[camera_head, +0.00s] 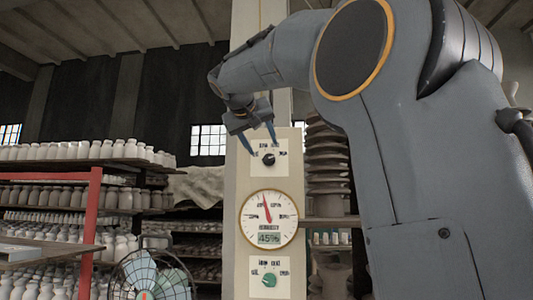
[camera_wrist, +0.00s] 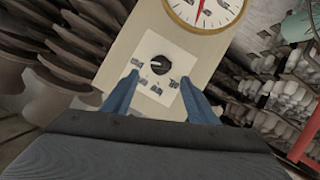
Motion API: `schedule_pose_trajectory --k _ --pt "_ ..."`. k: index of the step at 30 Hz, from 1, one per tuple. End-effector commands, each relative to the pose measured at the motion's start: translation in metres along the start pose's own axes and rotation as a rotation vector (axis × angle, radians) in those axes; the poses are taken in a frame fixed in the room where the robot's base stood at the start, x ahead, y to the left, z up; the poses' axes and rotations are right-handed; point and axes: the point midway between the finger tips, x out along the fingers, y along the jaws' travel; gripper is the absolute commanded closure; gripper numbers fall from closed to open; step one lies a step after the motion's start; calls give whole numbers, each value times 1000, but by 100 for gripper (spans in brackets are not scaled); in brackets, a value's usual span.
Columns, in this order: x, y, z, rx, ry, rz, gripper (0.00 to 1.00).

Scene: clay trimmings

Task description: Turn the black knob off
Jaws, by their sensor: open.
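The black knob (camera_head: 269,159) sits on a white plate (camera_head: 281,147) near the top of a pale upright panel. It also shows in the wrist view (camera_wrist: 160,65), where the panel looks tilted. My gripper (camera_head: 259,144) is in front of the panel by the knob's plate. In the wrist view the blue fingers of my gripper (camera_wrist: 159,77) are apart and empty, with the knob between and just beyond their tips. I see no contact with the knob. The small lettering around the knob is too blurred to read surely.
A round gauge (camera_head: 268,218) with a red needle and a display that seems to read 45% is below the black knob. A green knob (camera_head: 269,280) sits lower. A fan (camera_head: 150,275) and shelves of pale jars (camera_head: 85,152) stand left, stacked discs (camera_head: 328,165) right.

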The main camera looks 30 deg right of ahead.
Motion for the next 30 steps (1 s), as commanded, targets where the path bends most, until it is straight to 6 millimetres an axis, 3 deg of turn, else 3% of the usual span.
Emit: schedule_pose_trajectory --k 12,24,25,30 --pt "59 0 1 -3 -3 0 47" --pt "69 -1 2 -2 -2 -2 47" --pt "69 -1 2 -2 -2 -2 49" --pt "69 -1 2 -2 -2 -3 77"
